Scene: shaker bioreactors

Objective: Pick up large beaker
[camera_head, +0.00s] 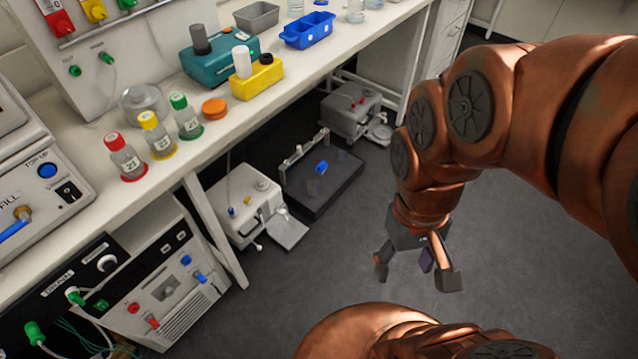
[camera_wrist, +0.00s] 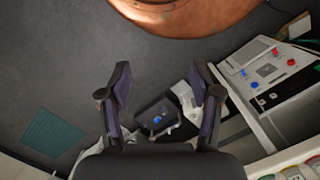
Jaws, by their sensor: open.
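My gripper (camera_head: 417,274) hangs open and empty over the grey floor, to the right of the bench and well apart from it. In the wrist view its two fingers (camera_wrist: 160,82) are spread with nothing between them. Clear glass vessels that look like beakers stand at the far end of the bench: one (camera_head: 295,8) behind the blue rack and another (camera_head: 356,11) to its right. They are partly cut off by the top edge of the head view. I cannot tell which is the large beaker. No beaker is clear in the wrist view.
The white bench (camera_head: 240,118) carries capped bottles (camera_head: 189,122), a round clear vessel (camera_head: 144,104), a teal device (camera_head: 218,62), a yellow block (camera_head: 257,80) and a blue rack (camera_head: 308,31). Machines (camera_head: 247,205) stand on the floor beneath. Open floor lies around my gripper.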

